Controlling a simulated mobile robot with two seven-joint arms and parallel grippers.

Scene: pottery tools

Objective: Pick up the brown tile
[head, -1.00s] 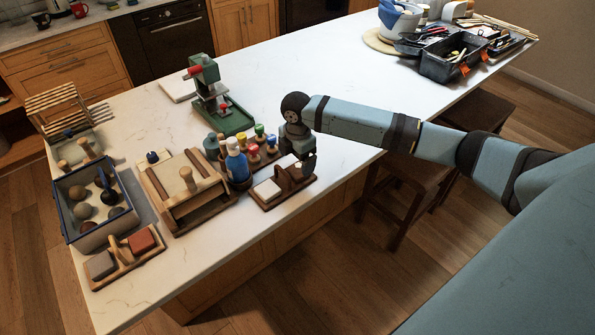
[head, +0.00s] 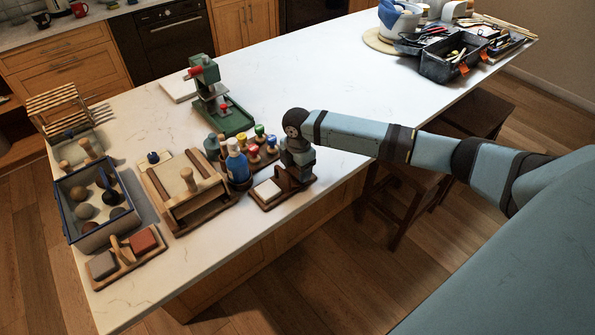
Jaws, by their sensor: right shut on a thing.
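My right gripper (head: 295,174) points down at the right half of a small dark wooden tray (head: 272,204), beside a white tile (head: 267,190) lying in the tray's left half. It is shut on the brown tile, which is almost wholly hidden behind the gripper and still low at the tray. My left gripper is not in view.
Close left of my gripper stand a blue bottle (head: 237,164) and a rack of colored-top tools (head: 258,149). A green press (head: 206,88) stands behind. A second tray holds a grey tile (head: 102,264) and a reddish tile (head: 142,239).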

